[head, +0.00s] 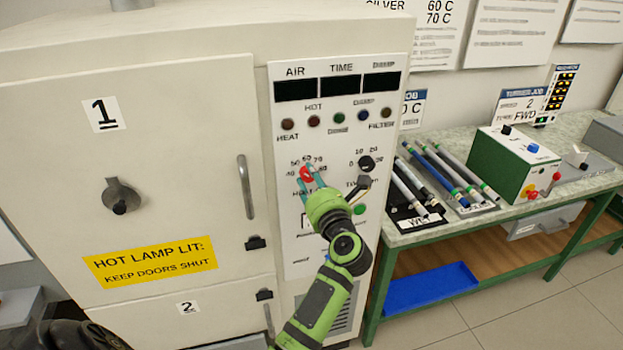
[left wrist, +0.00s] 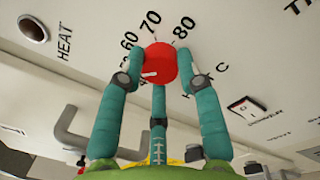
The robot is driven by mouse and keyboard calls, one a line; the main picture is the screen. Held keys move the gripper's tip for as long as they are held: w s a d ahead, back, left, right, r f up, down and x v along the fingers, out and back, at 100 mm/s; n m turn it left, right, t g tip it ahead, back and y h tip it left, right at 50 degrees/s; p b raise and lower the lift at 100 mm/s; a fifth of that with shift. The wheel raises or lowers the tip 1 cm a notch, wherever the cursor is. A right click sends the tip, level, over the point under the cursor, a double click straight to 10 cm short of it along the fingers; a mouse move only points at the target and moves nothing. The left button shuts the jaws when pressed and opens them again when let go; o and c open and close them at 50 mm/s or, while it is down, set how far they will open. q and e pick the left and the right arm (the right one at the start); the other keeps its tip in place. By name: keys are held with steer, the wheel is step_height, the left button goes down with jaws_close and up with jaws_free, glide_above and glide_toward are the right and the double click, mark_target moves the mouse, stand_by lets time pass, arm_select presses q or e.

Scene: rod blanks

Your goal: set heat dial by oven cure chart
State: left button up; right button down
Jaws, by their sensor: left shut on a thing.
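The red heat dial (head: 305,173) is on the oven's control panel (head: 290,240), ringed by numbers such as 50, 60, 70 and 80. It also shows in the left wrist view (left wrist: 160,62), with a short white mark on its lower left; the exact setting cannot be told. My left gripper (head: 306,177) has its teal fingers shut around the dial. The oven cure chart (head: 425,22) on the wall is cut off by the top edge; "SILVER", "60 C" and "70 C" show. My right gripper is not in view.
A black timer knob (head: 367,163) is right of the dial. Oven door 1 (head: 60,160) is shut; a yellow sign (head: 150,259) reads "HOT LAMP LIT: KEEP DOORS SHUT". A bench (head: 460,224) with several rods and a green control box (head: 505,160) stands at the right.

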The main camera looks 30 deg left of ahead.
mark_target(308, 130)
arm_select(q)
steer(key=shift+w+r, duration=0.1)
steer(key=shift+r, duration=0.45)
steer(key=o, duration=1.1)
steer(key=shift+o, duration=0.3)
steer(key=shift+f, duration=0.25)
step_height(308, 130, up, 10)
steer(key=shift+r, duration=0.1)
